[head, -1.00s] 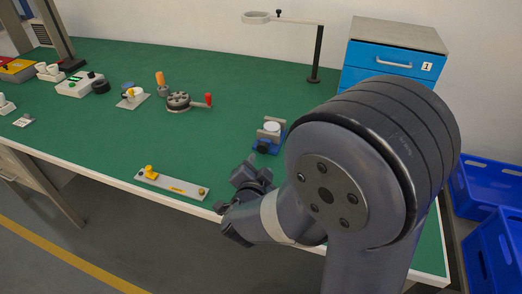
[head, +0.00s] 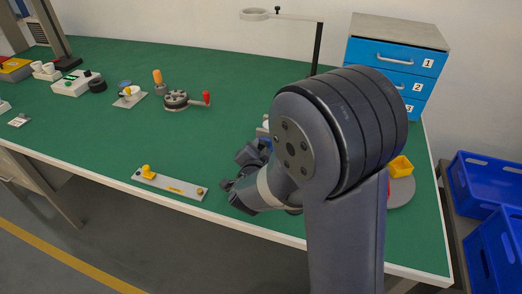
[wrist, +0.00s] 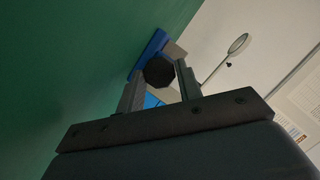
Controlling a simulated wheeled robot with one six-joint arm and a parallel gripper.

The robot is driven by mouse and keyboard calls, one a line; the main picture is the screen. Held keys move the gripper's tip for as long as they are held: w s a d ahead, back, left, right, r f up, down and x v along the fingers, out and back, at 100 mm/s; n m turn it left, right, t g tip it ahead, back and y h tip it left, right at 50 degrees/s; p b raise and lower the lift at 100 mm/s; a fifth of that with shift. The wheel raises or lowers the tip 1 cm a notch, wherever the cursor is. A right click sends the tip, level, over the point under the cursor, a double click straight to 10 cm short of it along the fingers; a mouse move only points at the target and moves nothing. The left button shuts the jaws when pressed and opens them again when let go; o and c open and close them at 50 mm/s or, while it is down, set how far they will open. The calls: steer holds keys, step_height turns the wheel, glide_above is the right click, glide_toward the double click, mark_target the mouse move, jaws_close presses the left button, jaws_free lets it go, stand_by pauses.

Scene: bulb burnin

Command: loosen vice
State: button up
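The vice (head: 263,132) is on the green bench, with a blue base and grey jaws; in the head view my arm hides most of it. In the wrist view its blue body (wrist: 148,50) and a grey jaw (wrist: 175,52) show beyond a dark, many-sided knob (wrist: 159,73). My gripper (wrist: 158,75) is open, its two fingers on either side of the knob in that view. I cannot tell whether they touch it. The fingertips are not clear in the head view.
A grey plate with a yellow knob (head: 170,184) lies near the bench's front edge. A round fixture with a red handle (head: 177,100) stands farther back. Blue drawers (head: 393,58) and a ring lamp (head: 318,48) stand behind. A yellow block (head: 401,166) sits right of my arm.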

steer(key=c, duration=0.3)
steer(key=n+p, duration=0.1)
steer(key=p, duration=0.1)
steer(key=shift+a+r+p, duration=0.1)
steer(key=shift+r+p, duration=0.2)
steer(key=shift+c, duration=0.2)
steer(key=shift+f+n+g+h+p, duration=0.25)
steer(key=shift+n+g+h+p, duration=0.3)
steer(key=shift+p, duration=0.5)
steer(key=o, duration=0.7)
steer(key=v, duration=1)
steer(key=shift+s+a+p, duration=0.1)
steer(key=shift+s+p, duration=0.3)
steer(key=shift+o, duration=0.4)
